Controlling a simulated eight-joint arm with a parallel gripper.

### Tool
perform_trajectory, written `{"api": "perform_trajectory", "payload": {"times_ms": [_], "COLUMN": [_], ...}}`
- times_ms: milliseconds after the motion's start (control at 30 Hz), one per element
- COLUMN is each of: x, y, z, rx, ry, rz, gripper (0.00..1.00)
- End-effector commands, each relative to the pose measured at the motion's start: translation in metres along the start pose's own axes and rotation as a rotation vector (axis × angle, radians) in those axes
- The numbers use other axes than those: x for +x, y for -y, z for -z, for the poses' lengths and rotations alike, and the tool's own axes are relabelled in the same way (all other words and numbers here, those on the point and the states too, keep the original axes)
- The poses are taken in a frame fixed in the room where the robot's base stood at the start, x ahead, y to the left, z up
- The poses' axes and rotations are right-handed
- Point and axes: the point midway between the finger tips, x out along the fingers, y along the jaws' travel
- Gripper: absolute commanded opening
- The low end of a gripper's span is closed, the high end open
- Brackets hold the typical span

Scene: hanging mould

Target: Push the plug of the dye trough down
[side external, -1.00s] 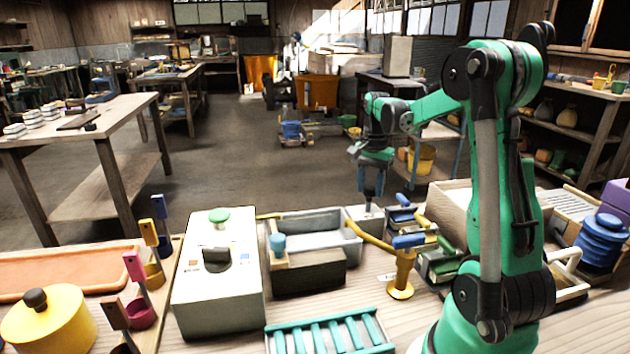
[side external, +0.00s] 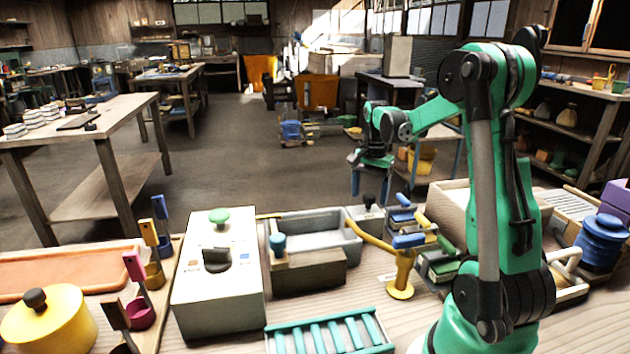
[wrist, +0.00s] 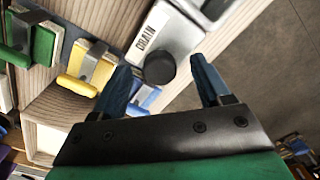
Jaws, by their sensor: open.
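The plug (wrist: 159,68) is a round black knob beside a white label reading DRAIN (wrist: 152,27). In the side view the plug (side external: 368,201) stands on the grey block at the right end of the grey dye trough (side external: 352,247). My gripper (side external: 370,189) is above the plug, fingers pointing down. In the wrist view my gripper (wrist: 161,70) has its two blue fingers spread apart, with the knob seen between the tips. Nothing is held. I cannot tell whether the fingertips reach down beside the knob.
Clamps with green, yellow and blue handles (side external: 408,241) stand just right of the trough. A yellow tap (side external: 401,270) is in front of them.

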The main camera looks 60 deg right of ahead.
Motion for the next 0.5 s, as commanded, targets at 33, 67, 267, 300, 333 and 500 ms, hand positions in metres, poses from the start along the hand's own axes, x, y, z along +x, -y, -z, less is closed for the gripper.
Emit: {"api": "perform_trajectory", "payload": {"times_ms": [33,67,267,300,333,500], "x": [-0.006,-0.01,-0.037,-0.041,-0.044,-0.05], "y": [0.0,0.0,0.0,0.0,0.0,0.0], "z": [0.0,0.0,0.0,0.0,0.0,0.0], "rx": [0.0,0.0,0.0,0.0,0.0,0.0], "ry": [0.0,0.0,0.0,0.0,0.0,0.0], "rz": [0.0,0.0,0.0,0.0,0.0,0.0], "gripper": [0.7,0.7,0.7,0.7,0.7,0.7]}}
